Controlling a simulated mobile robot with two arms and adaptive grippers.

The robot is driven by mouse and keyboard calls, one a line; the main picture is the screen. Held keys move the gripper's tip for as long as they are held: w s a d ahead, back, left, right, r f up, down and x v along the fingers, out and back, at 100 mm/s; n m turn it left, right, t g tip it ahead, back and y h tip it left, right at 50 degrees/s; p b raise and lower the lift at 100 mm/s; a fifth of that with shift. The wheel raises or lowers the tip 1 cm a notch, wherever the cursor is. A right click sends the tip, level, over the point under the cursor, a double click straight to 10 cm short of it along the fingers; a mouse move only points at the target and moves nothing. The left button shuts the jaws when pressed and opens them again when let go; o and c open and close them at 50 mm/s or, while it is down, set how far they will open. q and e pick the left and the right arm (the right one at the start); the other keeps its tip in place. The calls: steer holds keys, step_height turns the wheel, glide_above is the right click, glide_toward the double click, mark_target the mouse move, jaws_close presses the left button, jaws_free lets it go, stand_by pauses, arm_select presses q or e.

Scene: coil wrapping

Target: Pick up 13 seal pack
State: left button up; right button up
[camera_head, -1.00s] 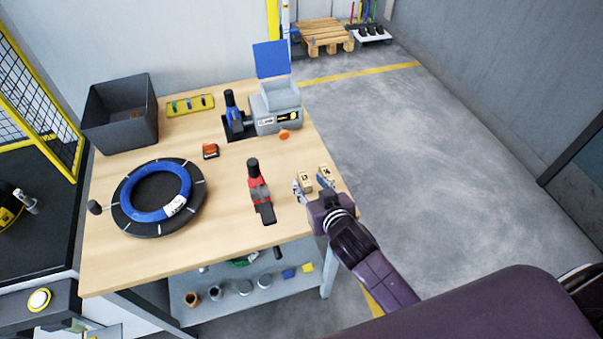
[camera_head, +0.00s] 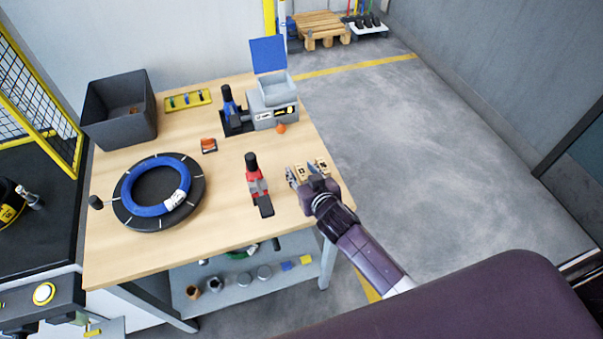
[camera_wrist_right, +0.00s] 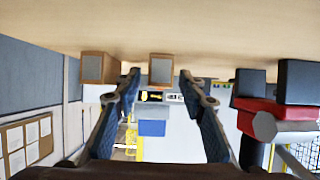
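Two small tan seal packs stand side by side near the table's right edge. The left one, pack 13 (camera_head: 300,171), is partly hidden by my right gripper (camera_head: 303,177); the right one is pack 14 (camera_head: 321,165). In the right wrist view, which looks upside down, pack 13 (camera_wrist_right: 161,69) shows between the fingertips of my open right gripper (camera_wrist_right: 160,82). Pack 14 (camera_wrist_right: 97,68) is outside the fingers, to the left there. I cannot tell whether the fingers touch either pack. My left gripper is not in view.
A red hand tool (camera_head: 256,187) stands left of the gripper on the wooden table (camera_head: 222,210). A blue tool (camera_head: 229,102) and a grey box machine (camera_head: 272,108) stand farther back. A black-and-blue coil (camera_head: 122,205) lies at left. Bare table separates coil and red tool.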

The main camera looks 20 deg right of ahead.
jaws_close()
steer(key=shift+r, duration=0.1)
